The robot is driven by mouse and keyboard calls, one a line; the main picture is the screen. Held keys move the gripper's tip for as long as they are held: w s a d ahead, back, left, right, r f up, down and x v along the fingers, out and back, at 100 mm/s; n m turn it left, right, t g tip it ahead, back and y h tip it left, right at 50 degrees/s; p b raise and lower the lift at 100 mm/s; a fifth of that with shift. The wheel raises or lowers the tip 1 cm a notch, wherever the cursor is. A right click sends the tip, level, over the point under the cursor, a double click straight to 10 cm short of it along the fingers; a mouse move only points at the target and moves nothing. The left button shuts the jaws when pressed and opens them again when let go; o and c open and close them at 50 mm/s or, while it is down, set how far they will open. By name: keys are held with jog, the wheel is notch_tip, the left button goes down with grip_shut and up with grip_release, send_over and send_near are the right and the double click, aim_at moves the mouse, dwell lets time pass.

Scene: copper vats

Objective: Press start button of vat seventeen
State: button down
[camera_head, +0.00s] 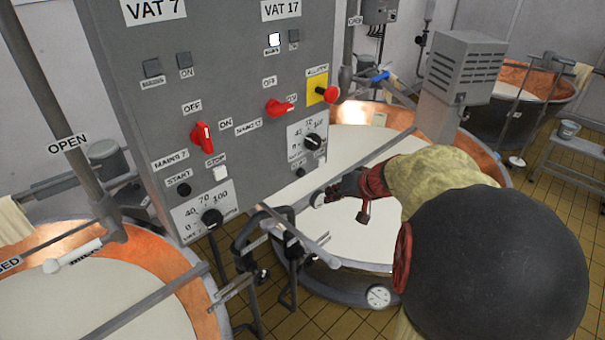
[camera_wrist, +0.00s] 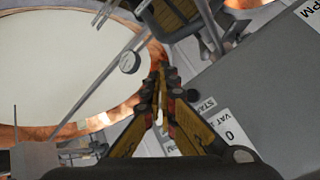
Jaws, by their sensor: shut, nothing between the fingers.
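The grey control panel (camera_head: 240,75) carries the VAT 17 label (camera_head: 281,9) at its upper right. Below it are a lit white button, a red switch (camera_head: 278,107) and a black dial (camera_head: 313,141). A small dark button (camera_head: 300,172) sits under the dial plate; its label is too small to read surely. My gripper (camera_head: 328,196) is shut and empty, pointing left, apart from the panel and below and right of that button. In the wrist view my shut fingers (camera_wrist: 161,78) lie beside the panel face (camera_wrist: 275,95), where a partly hidden START label (camera_wrist: 205,103) shows.
The VAT 7 controls (camera_head: 203,137) are on the panel's left half. Black bent handles and pipes (camera_head: 265,240) stand below the panel. A copper-rimmed vat (camera_head: 350,120) of white liquid lies behind my arm. A yellow plate with a red button (camera_head: 322,93) is at the panel's right edge.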

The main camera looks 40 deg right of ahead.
aim_at(301, 173)
jog(key=w+p, duration=0.2)
jog(key=w, duration=0.6)
jog(key=shift+w+a, duration=0.2)
jog(key=shift+a, duration=0.15)
jog(key=shift+w, duration=0.1)
dwell(1.1)
jog(key=shift+w+b, duration=0.3)
jog(key=shift+b, duration=0.05)
